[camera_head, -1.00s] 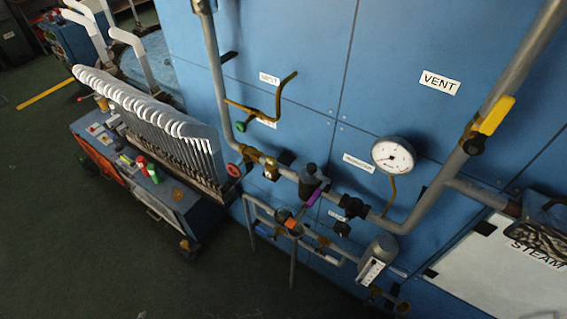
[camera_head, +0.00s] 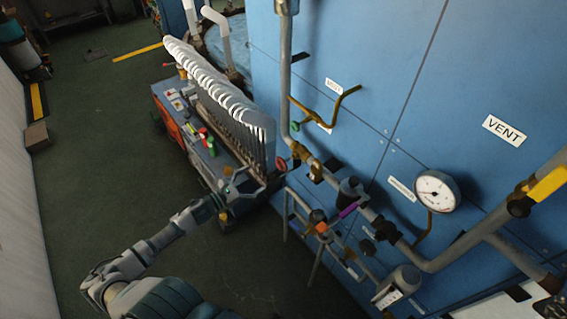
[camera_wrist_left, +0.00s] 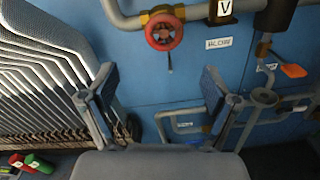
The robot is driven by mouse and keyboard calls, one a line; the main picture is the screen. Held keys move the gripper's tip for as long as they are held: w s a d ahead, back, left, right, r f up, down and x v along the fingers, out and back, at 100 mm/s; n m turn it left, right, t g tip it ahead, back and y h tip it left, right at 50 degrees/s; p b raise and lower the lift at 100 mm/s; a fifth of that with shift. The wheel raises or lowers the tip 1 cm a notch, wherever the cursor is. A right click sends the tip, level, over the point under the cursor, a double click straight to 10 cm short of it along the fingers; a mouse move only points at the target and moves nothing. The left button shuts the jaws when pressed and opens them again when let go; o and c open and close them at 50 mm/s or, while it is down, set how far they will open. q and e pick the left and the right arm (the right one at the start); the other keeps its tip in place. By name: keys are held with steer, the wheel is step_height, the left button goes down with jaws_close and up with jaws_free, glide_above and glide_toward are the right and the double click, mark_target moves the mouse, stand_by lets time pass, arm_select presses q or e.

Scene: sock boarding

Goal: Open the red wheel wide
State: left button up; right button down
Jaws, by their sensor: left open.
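The red wheel (camera_wrist_left: 164,32) is a small round handwheel on a brass valve body, on a grey pipe along the blue wall. It shows in the left wrist view at the top centre, and small in the head view (camera_head: 282,164). My left gripper (camera_head: 262,178) reaches in from the lower left, close to the wheel. In the left wrist view its two fingers (camera_wrist_left: 160,80) are spread wide with nothing between them, and the wheel appears beyond them, apart from both. My right gripper is not in view.
A cart (camera_head: 178,110) with a row of white sock boards (camera_head: 220,85) stands left of the wheel, close to the gripper. Pipes with an orange handle (camera_wrist_left: 293,71) and a gauge (camera_head: 437,191) lie to the right. The green floor (camera_head: 90,180) at left is clear.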

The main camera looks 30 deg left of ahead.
mark_target(280, 165)
arm_select(q)
steer(key=x, duration=0.7)
steer(key=d+x, duration=0.1)
steer(key=x, duration=0.3)
steer(key=shift+r+p, duration=0.25)
steer(key=shift+p, duration=0.1)
steer(key=shift+w+a+f, duration=0.1)
steer(key=shift+w, duration=0.35)
steer(key=shift+a+f, duration=0.1)
steer(key=shift+a, duration=0.1)
steer(key=shift+d, duration=0.3)
steer(key=c, duration=1.2)
